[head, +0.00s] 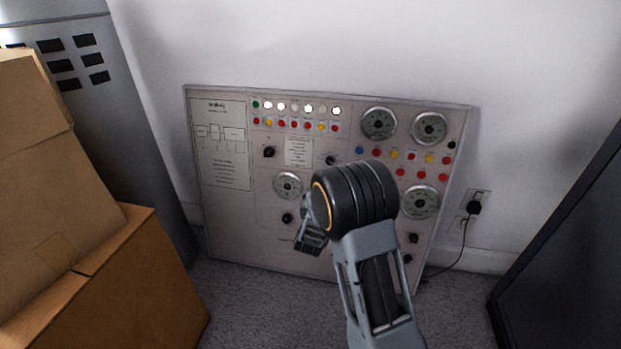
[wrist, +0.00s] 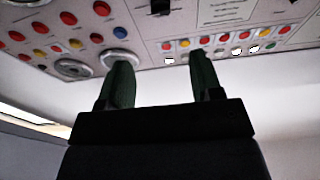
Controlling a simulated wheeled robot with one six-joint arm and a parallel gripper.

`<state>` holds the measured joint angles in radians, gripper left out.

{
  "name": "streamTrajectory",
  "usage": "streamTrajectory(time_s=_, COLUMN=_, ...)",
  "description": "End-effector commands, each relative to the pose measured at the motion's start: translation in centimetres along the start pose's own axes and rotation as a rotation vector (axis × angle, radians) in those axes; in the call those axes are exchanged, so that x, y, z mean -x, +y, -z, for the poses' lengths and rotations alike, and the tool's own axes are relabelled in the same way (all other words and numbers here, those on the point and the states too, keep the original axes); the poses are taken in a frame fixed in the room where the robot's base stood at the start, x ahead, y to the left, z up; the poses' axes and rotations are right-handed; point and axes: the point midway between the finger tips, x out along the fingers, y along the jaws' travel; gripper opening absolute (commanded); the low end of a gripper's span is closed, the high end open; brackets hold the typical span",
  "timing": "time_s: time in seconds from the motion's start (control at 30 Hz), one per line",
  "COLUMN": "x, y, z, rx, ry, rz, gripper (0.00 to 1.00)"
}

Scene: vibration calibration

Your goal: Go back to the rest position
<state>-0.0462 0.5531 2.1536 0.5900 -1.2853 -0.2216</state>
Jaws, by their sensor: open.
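A pale control panel (head: 225,215) with dials, coloured buttons and black knobs leans against the wall in the head view. Its face also shows along the top of the wrist view (wrist: 145,40), upside down. My arm rises in front of the panel and hides part of its lower right middle. My gripper (head: 309,240) shows small and dark beside the arm's black joint in the head view. In the wrist view my gripper (wrist: 160,62) has its two dark green fingers apart with nothing between them. The fingertips overlap the panel in that view; I cannot tell the distance to it.
Cardboard boxes (head: 75,225) stand at the left, before a grey metal cabinet (head: 95,110). A dark object (head: 570,260) stands at the right. A black plug and cord (head: 472,212) hang from a wall socket. Carpet (head: 250,300) lies clear below the panel.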

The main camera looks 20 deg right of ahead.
Motion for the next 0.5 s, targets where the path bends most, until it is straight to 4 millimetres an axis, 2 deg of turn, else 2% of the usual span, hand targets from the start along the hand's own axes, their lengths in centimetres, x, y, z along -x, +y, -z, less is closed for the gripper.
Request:
streamTrajectory(time_s=0.13, x=-0.1, y=-0.1, z=0.6, rx=-0.003, ry=-0.007, rz=0.006, gripper=0.6)
streamTrajectory(time_s=0.27, x=-0.1, y=-0.8, z=4.2, rx=-0.025, ry=-0.064, rz=0.051, gripper=0.6)
streamTrajectory(time_s=0.37, x=0.2, y=-1.8, z=8.9, rx=-0.048, ry=-0.16, rz=0.122, gripper=0.6)
streamTrajectory(time_s=0.5, x=1.9, y=-3.1, z=16.7, rx=-0.063, ry=-0.345, rz=0.252, gripper=0.6)
